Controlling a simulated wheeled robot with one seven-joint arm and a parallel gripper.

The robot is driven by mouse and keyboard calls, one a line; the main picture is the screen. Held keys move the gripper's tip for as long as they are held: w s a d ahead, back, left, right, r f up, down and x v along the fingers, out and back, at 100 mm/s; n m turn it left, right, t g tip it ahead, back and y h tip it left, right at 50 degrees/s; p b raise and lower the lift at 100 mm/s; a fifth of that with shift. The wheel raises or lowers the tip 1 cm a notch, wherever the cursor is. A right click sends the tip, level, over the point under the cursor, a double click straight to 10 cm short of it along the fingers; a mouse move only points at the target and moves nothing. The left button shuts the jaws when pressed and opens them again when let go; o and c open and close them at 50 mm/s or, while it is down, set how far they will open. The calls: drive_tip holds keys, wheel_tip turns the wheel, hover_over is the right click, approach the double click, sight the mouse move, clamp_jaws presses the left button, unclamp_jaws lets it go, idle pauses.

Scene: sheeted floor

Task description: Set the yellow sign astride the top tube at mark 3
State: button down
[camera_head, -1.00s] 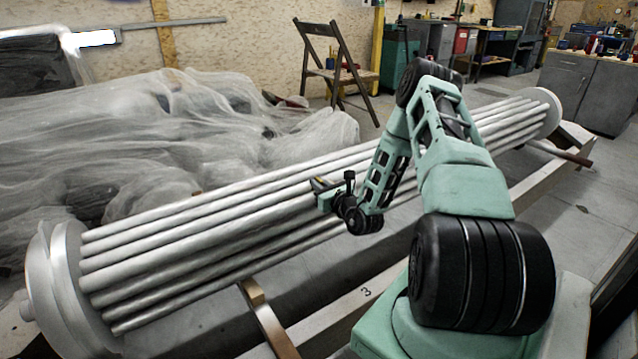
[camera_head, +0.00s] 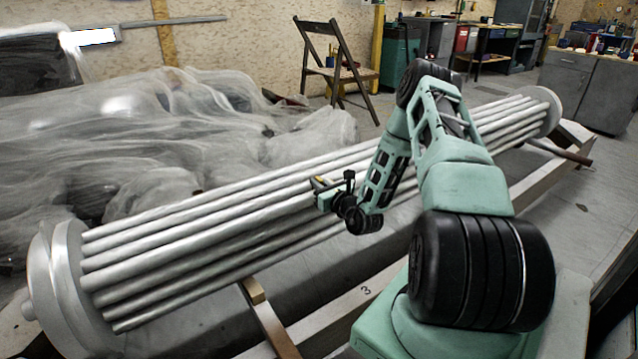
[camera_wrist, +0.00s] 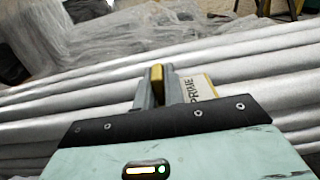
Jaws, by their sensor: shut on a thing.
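The yellow sign (camera_wrist: 200,87) shows in the wrist view as a small pale-yellow plate with dark lettering, partly hidden behind my gripper. My gripper (camera_wrist: 157,77) is shut on it. In the head view my gripper (camera_head: 320,186) is in front of the tube bundle near its middle, and only a small bit of yellow shows at its tip. The top tube (camera_head: 215,196) is the uppermost of several long grey tubes. I cannot tell whether the sign touches a tube. The mark 3 (camera_head: 366,291) is a dark numeral on the pale beam in front of the bundle.
Round end plates (camera_head: 68,275) hold the tubes at both ends. Crumpled clear sheeting (camera_head: 180,130) lies along the far side. A wooden support (camera_head: 268,320) sticks out under the bundle. A folding chair (camera_head: 338,70) stands behind.

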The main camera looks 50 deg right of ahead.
drive_tip(key=c, duration=1.4)
unclamp_jaws()
drive_tip(key=p+v, duration=0.2)
drive_tip(key=v, duration=1.5)
drive_tip(key=shift+s+p, duration=0.2)
drive_tip(key=shift+p, duration=0.2)
